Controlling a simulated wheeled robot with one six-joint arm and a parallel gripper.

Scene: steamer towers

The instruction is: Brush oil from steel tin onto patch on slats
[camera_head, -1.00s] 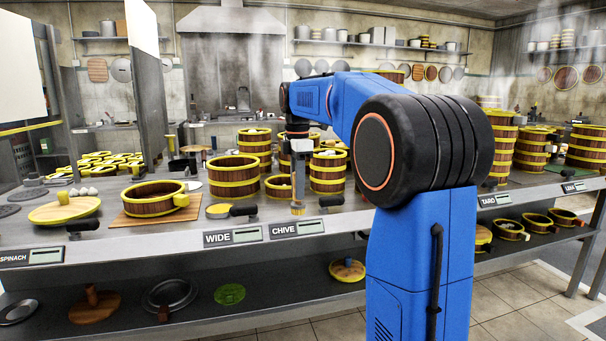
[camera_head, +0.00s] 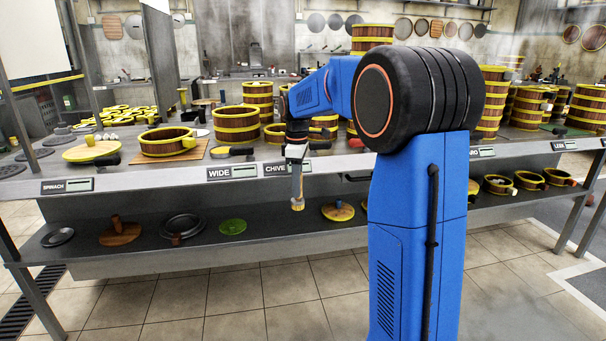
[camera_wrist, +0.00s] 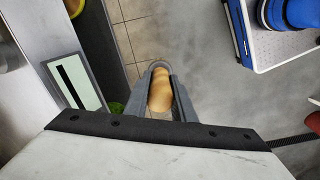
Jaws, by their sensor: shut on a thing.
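My gripper (camera_head: 297,168) is shut on a brush (camera_head: 298,194), which hangs bristles down with a yellowish tip. In the wrist view the brush's rounded wooden handle (camera_wrist: 160,92) sits between the two grey fingers. The brush is in front of the counter's front edge, near the CHIVE label, with the lower shelf behind it in the picture. An open wooden steamer ring (camera_head: 168,150) with yellow bands stands on a board on the counter, left of my gripper. I cannot make out the steel tin, or slats with a patch on them.
The lower shelf (camera_head: 75,252) holds lids and a green disc (camera_head: 232,227). The tiled floor (camera_head: 240,300) in front is clear.

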